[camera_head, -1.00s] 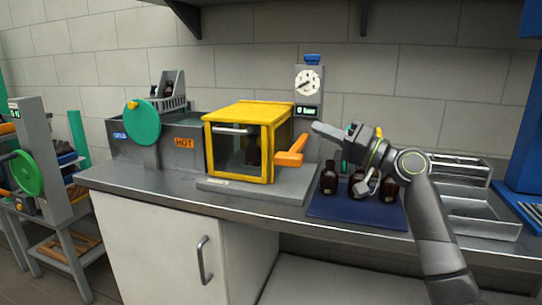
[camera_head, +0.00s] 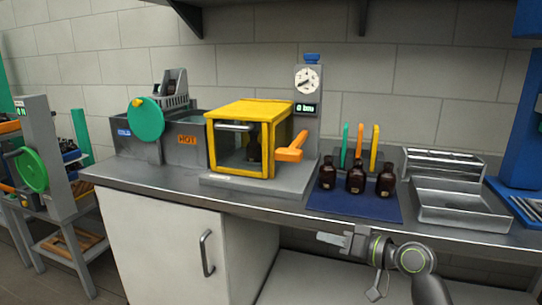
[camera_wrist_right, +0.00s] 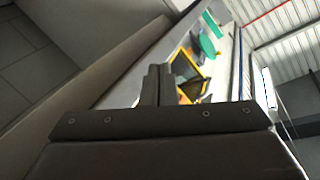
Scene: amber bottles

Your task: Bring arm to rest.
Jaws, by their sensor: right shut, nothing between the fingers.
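My right gripper (camera_head: 331,239) is shut and empty. In the head view it is in front of and below the counter's front edge, pointing left. In the right wrist view its fingers (camera_wrist_right: 158,84) are together with nothing between them. Three amber bottles (camera_head: 356,178) stand upright in a row on a dark blue mat (camera_head: 340,206), apart from the gripper. My left gripper is not in view.
A yellow-framed box (camera_head: 238,140) with an orange handle (camera_head: 290,148) stands on the counter, with a dark bottle shape inside. A metal tray (camera_head: 460,203) is at right. The counter edge (camera_head: 270,205) and white cabinet (camera_head: 160,240) lie near the arm.

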